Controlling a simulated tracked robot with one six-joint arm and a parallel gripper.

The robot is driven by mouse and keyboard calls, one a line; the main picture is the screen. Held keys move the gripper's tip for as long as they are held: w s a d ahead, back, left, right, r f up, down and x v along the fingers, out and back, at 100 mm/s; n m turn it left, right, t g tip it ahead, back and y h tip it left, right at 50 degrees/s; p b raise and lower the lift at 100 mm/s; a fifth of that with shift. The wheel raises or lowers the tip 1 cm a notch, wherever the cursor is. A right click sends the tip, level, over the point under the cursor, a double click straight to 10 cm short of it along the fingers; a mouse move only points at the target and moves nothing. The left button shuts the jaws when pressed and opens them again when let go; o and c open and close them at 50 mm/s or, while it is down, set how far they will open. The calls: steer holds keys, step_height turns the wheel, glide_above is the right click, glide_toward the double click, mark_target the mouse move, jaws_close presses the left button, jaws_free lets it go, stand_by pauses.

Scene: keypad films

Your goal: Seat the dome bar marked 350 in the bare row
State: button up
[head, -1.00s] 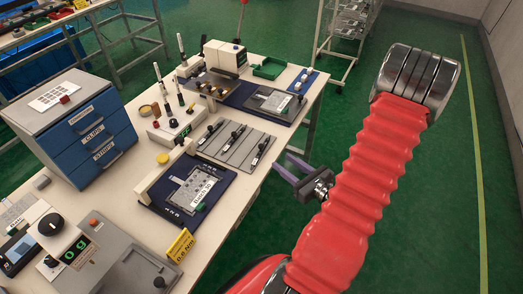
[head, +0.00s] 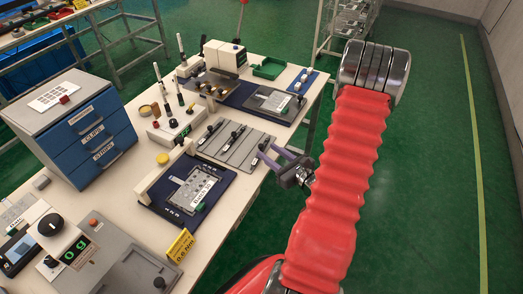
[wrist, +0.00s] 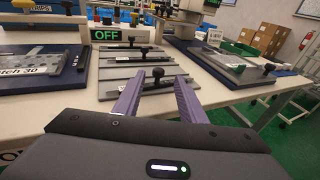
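Several dark dome bars with black knobs lie on a grey slotted rack (head: 222,150) in the middle of the bench. The nearest bar (wrist: 150,84) shows in the wrist view between and beyond my fingertips. Its marking is too small to read, so I cannot tell which bar is 350. My gripper (head: 266,152) is open and empty at the rack's right end, by the bench edge; its purple fingers also show in the wrist view (wrist: 157,82). A blue-based fixture (head: 158,203) holds a light keypad plate (head: 190,186) with a batch label. I cannot make out a bare row.
A control box (head: 170,128) stands behind the rack; its display reads OFF in the wrist view. A second blue station (head: 238,96) with a press and plate lies at the bench's far end. Blue drawers (head: 95,135) and a yellow torque sign (head: 180,246) stand to the left and front.

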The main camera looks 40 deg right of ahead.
mark_target(261, 145)
steer(key=shift+w+f, duration=0.2)
steer(key=shift+w, duration=2.45)
jaws_close()
